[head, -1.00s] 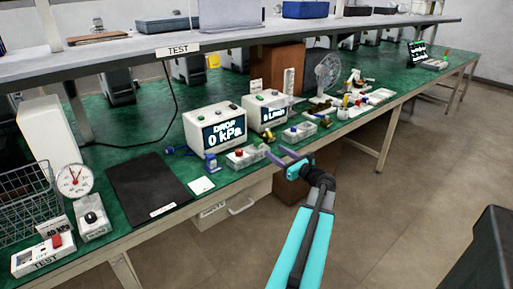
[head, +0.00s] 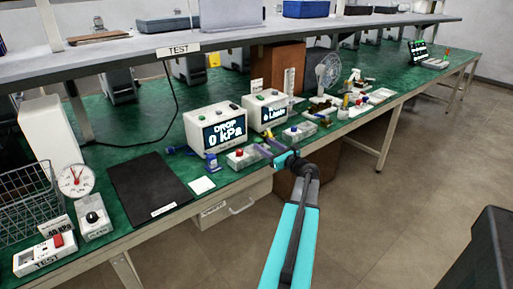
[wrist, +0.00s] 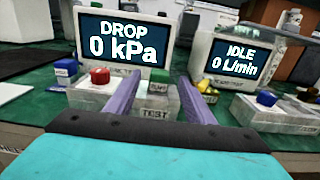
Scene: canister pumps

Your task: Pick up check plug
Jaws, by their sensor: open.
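My gripper (head: 267,148) is open, with its two purple fingers over the bench's front edge. In the wrist view the fingers (wrist: 158,78) reach toward a clear-sided box labelled TEST (wrist: 155,112) in front of the DROP display. A small greenish piece with a label (wrist: 159,88) shows between the fingers, at the back of the box. It is small and blurred, and I cannot tell for sure that it is the check plug. A red knob (wrist: 100,76) is on the box left of the left finger. A brass-coloured part (wrist: 206,88) lies by the right finger. I see nothing held.
The DROP display unit (head: 214,130) and a second display unit (head: 264,113) stand behind. A blue-capped item (wrist: 65,70) is left of the box. Another box with a blue knob (wrist: 266,99) is to the right. A shelf (head: 120,58) runs above the green bench.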

